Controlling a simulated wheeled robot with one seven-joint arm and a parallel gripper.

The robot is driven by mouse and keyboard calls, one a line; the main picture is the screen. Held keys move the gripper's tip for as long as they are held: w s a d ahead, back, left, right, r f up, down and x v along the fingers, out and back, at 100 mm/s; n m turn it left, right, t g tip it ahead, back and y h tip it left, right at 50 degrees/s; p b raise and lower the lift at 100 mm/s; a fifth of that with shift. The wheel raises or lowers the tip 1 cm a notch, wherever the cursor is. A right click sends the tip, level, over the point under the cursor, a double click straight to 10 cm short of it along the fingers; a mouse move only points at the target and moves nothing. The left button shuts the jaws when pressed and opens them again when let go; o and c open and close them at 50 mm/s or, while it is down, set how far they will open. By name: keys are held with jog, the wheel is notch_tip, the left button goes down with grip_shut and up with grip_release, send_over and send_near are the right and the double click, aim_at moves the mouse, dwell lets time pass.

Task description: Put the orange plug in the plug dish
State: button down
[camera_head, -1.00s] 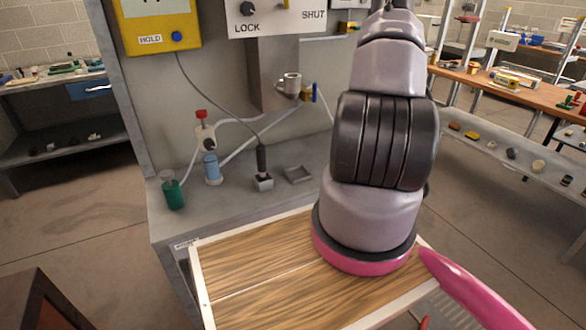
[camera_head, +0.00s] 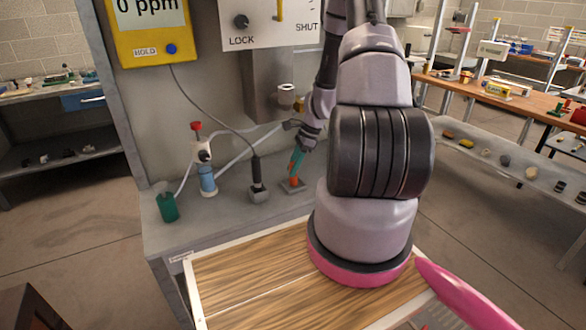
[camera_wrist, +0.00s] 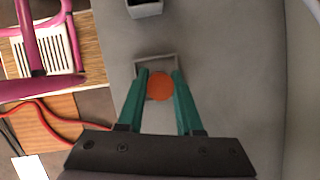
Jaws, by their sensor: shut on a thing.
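The orange plug (camera_wrist: 160,86) is held between the two green fingers of my gripper (camera_wrist: 160,88) in the wrist view. In the head view the orange plug (camera_head: 295,181) shows at the tips of my gripper (camera_head: 297,172), at the small grey plug dish (camera_head: 287,189) on the grey bench. In the wrist view the square rim of the dish (camera_wrist: 142,65) shows around and behind the plug. The plug lies over the dish opening; whether it touches the bottom cannot be told.
A grey block holding a black probe (camera_head: 258,193) stands left of the dish, with a cable to the yellow meter (camera_head: 155,30). A green cup (camera_head: 167,207) and a blue-bodied valve fitting (camera_head: 207,180) stand further left. A wooden tray (camera_head: 240,270) is in front.

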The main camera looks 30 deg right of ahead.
jog(key=shift+a+f, duration=0.1)
jog(key=shift+f, duration=0.15)
jog(key=shift+f, duration=0.1)
jog(key=c, duration=0.6)
grip_release()
jog(key=shift+o, duration=0.2)
jog(key=v, duration=1.2)
